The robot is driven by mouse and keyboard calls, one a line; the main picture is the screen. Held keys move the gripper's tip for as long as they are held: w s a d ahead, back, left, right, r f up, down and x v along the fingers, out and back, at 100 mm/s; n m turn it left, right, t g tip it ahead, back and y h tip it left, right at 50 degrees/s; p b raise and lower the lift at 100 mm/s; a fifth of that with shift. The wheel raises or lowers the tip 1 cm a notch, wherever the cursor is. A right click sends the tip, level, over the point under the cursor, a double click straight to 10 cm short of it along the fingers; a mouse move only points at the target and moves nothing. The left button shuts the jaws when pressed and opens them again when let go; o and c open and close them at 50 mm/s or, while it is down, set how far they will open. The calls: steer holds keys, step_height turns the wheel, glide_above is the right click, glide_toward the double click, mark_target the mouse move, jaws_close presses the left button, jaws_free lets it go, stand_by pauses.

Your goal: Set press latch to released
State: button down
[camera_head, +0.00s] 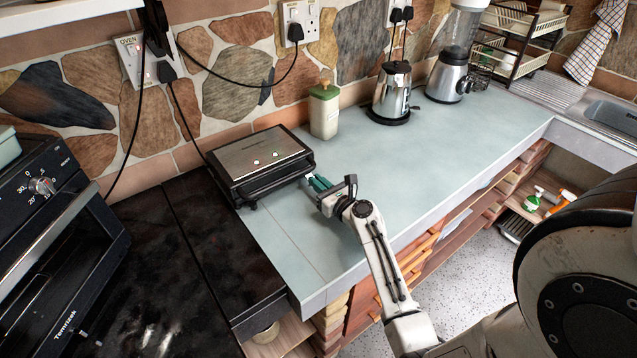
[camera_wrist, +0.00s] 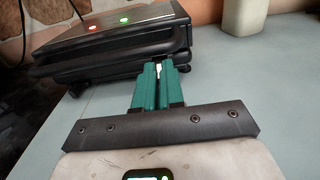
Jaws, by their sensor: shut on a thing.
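The press (camera_head: 262,162) is a low black appliance with a brushed metal lid, and its lid looks closed. It also fills the upper left of the wrist view (camera_wrist: 112,45), with a red and a green light on top. My gripper (camera_head: 318,183) is at the press's front right corner, its teal fingers pointing at the front edge. In the wrist view the fingers (camera_wrist: 157,72) are close together with a small pale piece, the press latch (camera_wrist: 158,69), between their tips. The fingers hide most of the latch, so I cannot tell its position.
A cream canister (camera_head: 324,110), a steel kettle (camera_head: 392,90) and a blender (camera_head: 450,75) stand along the wall. A black oven (camera_head: 55,225) is at the left. The pale worktop (camera_head: 425,150) right of the press is clear. Cables hang behind the press.

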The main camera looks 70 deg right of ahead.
steer(key=shift+a+r+g+y, duration=0.15)
steer(key=shift+g+y, duration=0.15)
steer(key=shift+y, duration=0.1)
steer(key=shift+w+r+g+y+p, duration=0.1)
steer(key=shift+r+g+y+p, duration=0.35)
steer(key=shift+g, duration=0.35)
steer(key=shift+r, duration=0.1)
steer(key=c, duration=1.2)
jaws_free()
steer(key=shift+c, duration=0.2)
steer(key=b+v, duration=0.1)
steer(key=v, duration=0.9)
steer(key=shift+s+a+r, duration=0.15)
steer(key=shift+s+r, duration=0.05)
steer(key=shift+s, duration=0.1)
